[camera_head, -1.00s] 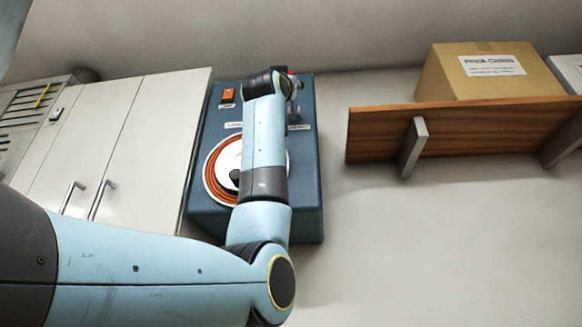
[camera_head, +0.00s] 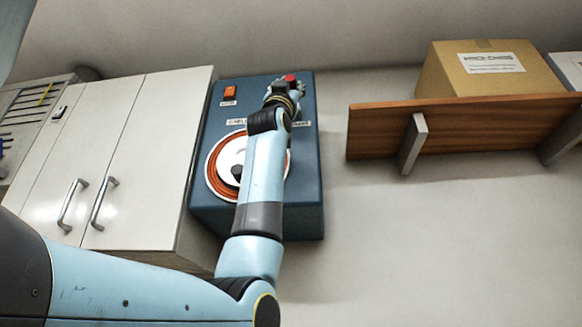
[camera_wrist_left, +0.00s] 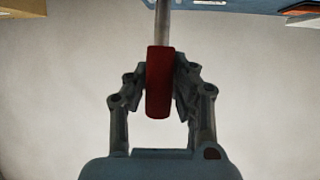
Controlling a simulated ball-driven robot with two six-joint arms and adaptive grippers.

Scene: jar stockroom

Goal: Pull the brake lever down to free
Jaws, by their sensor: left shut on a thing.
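The brake lever shows in the left wrist view as a metal rod ending in a red grip (camera_wrist_left: 158,85). My left gripper (camera_wrist_left: 160,95) has its two fingers closed on the red grip, one on each side. In the head view the red grip (camera_head: 290,77) shows at the upper right of the blue panel box (camera_head: 307,180), with my left gripper (camera_head: 285,92) at it. My left forearm covers part of the box and its labels. The lever's base is hidden. My right gripper is not in view.
The box also carries an orange switch (camera_head: 230,92) and a round reel with orange cable (camera_head: 212,170). White cabinets (camera_head: 150,140) with handles stand on the left. A wooden shelf (camera_head: 460,128) with a cardboard box (camera_head: 490,70) is on the right. The wall between is clear.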

